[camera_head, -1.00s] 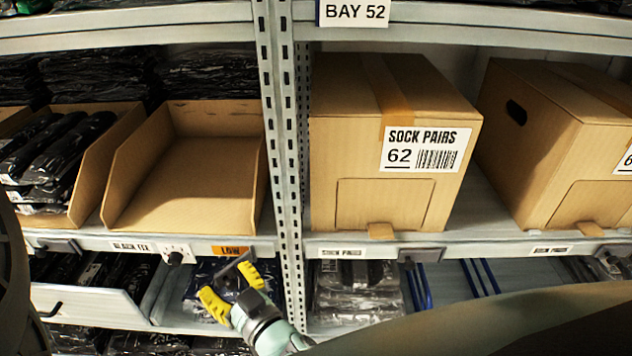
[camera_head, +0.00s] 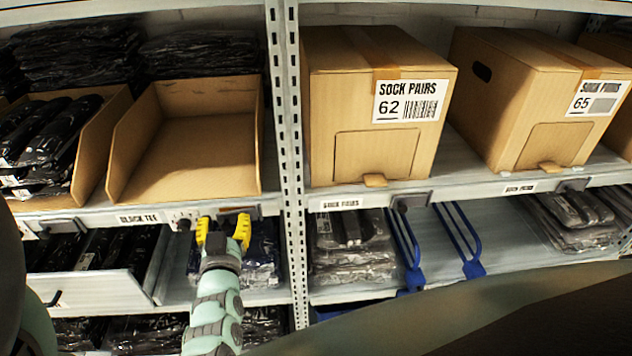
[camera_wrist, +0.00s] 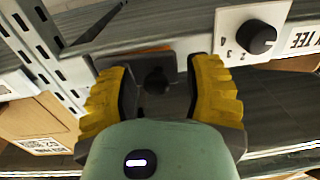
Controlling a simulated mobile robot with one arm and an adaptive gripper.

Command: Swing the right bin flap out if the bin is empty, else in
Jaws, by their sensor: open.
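The right open-front cardboard bin (camera_head: 190,145) on the left shelf shows a bare floor and holds nothing. The left bin (camera_head: 95,130) beside it holds black packed garments. Below the right bin, on the shelf edge, is a dark flap plate with a black knob (camera_wrist: 155,80). An orange strip (camera_wrist: 153,48) shows at the plate's edge in the wrist view. My gripper (camera_head: 223,228) is open, its yellow fingers pointing at the shelf edge. In the wrist view the fingers (camera_wrist: 160,92) stand on either side of the knob. I cannot tell whether they touch it.
A white dial plate with a black knob (camera_wrist: 257,37) sits close beside my gripper. A steel upright (camera_head: 288,150) stands to the right. Boxes marked sock pairs (camera_head: 375,155) fill the right shelf. An open drawer (camera_head: 95,285) juts out below left.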

